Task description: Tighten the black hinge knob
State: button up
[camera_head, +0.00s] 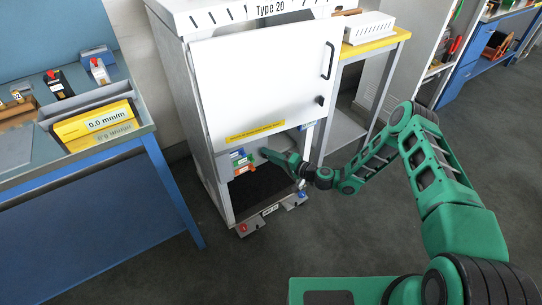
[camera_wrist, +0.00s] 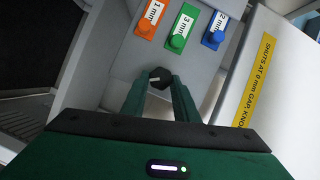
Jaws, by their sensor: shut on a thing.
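A black faceted knob (camera_wrist: 160,78) with a pale line on it sits on a grey panel in the wrist view. My gripper (camera_wrist: 159,88) has its two green fingers on either side of this knob, shut on it. In the head view my gripper (camera_head: 268,153) reaches into the opening under the white door (camera_head: 262,75) of the Type 20 cabinet, and the gripped knob is hidden there. Another dark knob (camera_head: 320,101) shows on the door below its black handle (camera_head: 328,60).
Orange 1 mm (camera_wrist: 147,24), green 3 mm (camera_wrist: 180,32) and blue 2 mm (camera_wrist: 215,31) tags sit just beyond the knob. The door edge with a yellow label (camera_wrist: 253,82) is close on the right. A blue bench (camera_head: 95,165) stands left of the cabinet.

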jog(key=shift+w+d+f+m+t+y, duration=0.1)
jog(key=shift+f+m+t+y, duration=0.15)
jog(key=shift+m, duration=0.7)
jog(key=shift+d+f+m+t+y, duration=0.1)
jog(key=shift+m+t+y, duration=0.15)
jog(key=shift+m, duration=0.75)
jog(key=shift+w+d+f+m+t+y, duration=0.1)
jog(key=shift+f+m+t+y, duration=0.15)
jog(key=shift+m, duration=0.7)
jog(key=shift+s+a, duration=0.1)
jog(key=o, duration=1.1)
jog(key=shift+c, duration=0.2)
jog(key=shift+a+r+y, duration=0.1)
jog(key=shift+r+y, duration=0.05)
jog(key=shift+y, duration=0.1)
jog(key=v, duration=1.1)
